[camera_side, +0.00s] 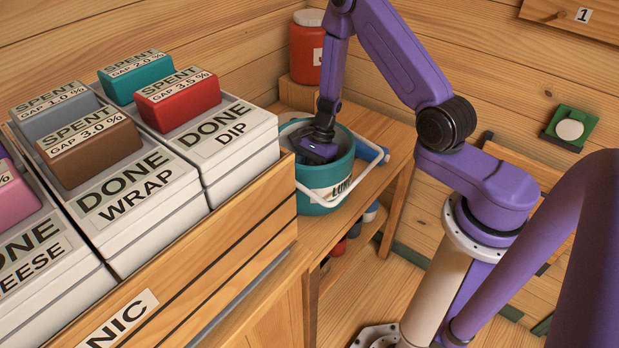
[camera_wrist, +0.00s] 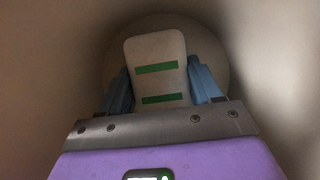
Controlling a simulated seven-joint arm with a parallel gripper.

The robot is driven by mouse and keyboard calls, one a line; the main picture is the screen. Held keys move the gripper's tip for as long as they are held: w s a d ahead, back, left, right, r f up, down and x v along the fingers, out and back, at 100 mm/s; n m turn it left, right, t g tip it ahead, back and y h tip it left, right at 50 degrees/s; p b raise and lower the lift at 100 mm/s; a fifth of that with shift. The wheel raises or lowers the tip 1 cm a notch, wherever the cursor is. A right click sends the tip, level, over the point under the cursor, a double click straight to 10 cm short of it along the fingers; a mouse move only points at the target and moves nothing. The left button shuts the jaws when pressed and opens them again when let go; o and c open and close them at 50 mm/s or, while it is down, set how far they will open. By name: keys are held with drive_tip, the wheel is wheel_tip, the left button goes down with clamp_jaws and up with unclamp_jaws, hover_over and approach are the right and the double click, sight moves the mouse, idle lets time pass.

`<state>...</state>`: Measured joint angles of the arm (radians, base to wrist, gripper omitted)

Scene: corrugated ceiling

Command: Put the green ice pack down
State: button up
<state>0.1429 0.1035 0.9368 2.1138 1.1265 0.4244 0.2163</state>
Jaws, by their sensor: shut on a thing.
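A pale ice pack (camera_wrist: 155,52) with two green bands stands between the blue fingers of my gripper (camera_wrist: 160,86) in the wrist view. The gripper is shut on it. In the side view my gripper (camera_side: 318,148) reaches down into a teal bucket (camera_side: 343,166) with a white handle and a partly hidden label. The bucket's walls hide the fingertips and the ice pack there. In the wrist view the round bucket floor shows beyond the pack; I cannot tell whether the pack touches it.
A wooden crate (camera_side: 235,225) at the left holds white bins with coloured SPENT blocks. A red jar (camera_side: 306,55) stands behind the bucket. A blue object (camera_side: 372,151) lies right of the bucket on the wooden shelf (camera_side: 385,178). The bucket walls closely surround my gripper.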

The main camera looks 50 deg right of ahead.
drive_tip(key=shift+f, duration=0.45)
drive_tip(key=shift+f, duration=0.15)
drive_tip(key=o, duration=1.4)
drive_tip(key=shift+c, duration=0.2)
